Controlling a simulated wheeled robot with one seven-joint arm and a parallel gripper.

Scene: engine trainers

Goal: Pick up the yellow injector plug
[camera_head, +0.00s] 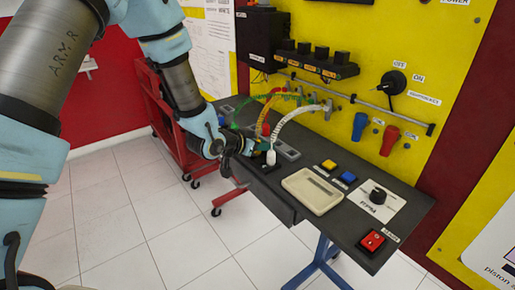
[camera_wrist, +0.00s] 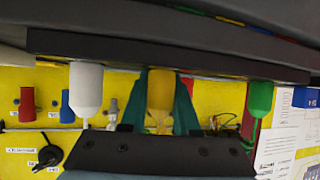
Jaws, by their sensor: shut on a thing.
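The yellow injector plug (camera_wrist: 160,88) is in the middle of the wrist view. The two teal fingers of my gripper (camera_wrist: 158,104) lie on either side of it and are shut on it. In the wrist view a white plug (camera_wrist: 87,90) is to its left and a green plug (camera_wrist: 260,98) to its right, both apart from the fingers. In the head view my gripper (camera_head: 243,147) is low over the bench's far left part, beside the white plug (camera_head: 271,157). The yellow cable (camera_head: 263,117) arches down behind it; the yellow plug itself is hidden there.
The dark bench (camera_head: 355,225) carries a cream tray (camera_head: 312,191), yellow and blue buttons, a knob plate (camera_head: 377,202) and a red switch (camera_head: 372,241). A white cable (camera_head: 295,113) arches close to my gripper. The yellow panel (camera_head: 440,60) stands behind. A red cart (camera_head: 165,115) is at left.

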